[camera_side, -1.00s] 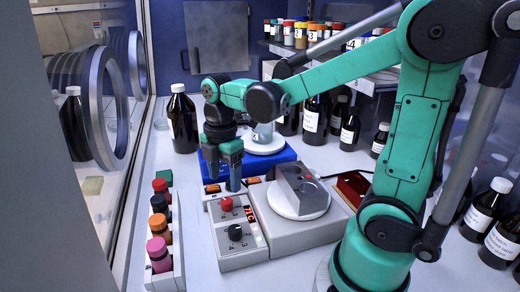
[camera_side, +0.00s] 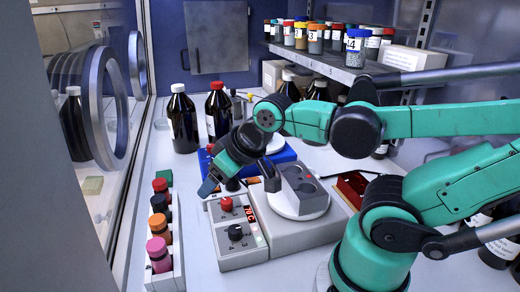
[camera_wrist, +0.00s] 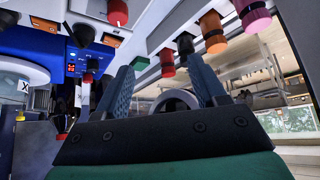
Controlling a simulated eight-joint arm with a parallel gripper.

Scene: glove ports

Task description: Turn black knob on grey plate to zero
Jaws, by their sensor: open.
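The grey control plate (camera_side: 243,250) lies in front of the hot plate unit. The black knob (camera_side: 235,232) is on its front half, with a pale mark on top. A red knob (camera_side: 227,204) sits behind it. My gripper (camera_side: 238,187) is open and tilted above the plate's rear end, behind both knobs, apart from the black one. In the wrist view my open gripper (camera_wrist: 163,82) has nothing between its fingers. There the red knob (camera_wrist: 118,12) shows at the top, and the front black knob is not in view. I cannot tell the knob's setting.
A metal block (camera_side: 300,190) stands on a white round plate beside the control plate. A blue device (camera_side: 284,156) is behind. A rack of coloured-cap vials (camera_side: 161,235) stands at left. Brown bottles (camera_side: 182,120) stand behind. Orange switches (camera_wrist: 112,40) and another black knob (camera_wrist: 82,35) show in the wrist view.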

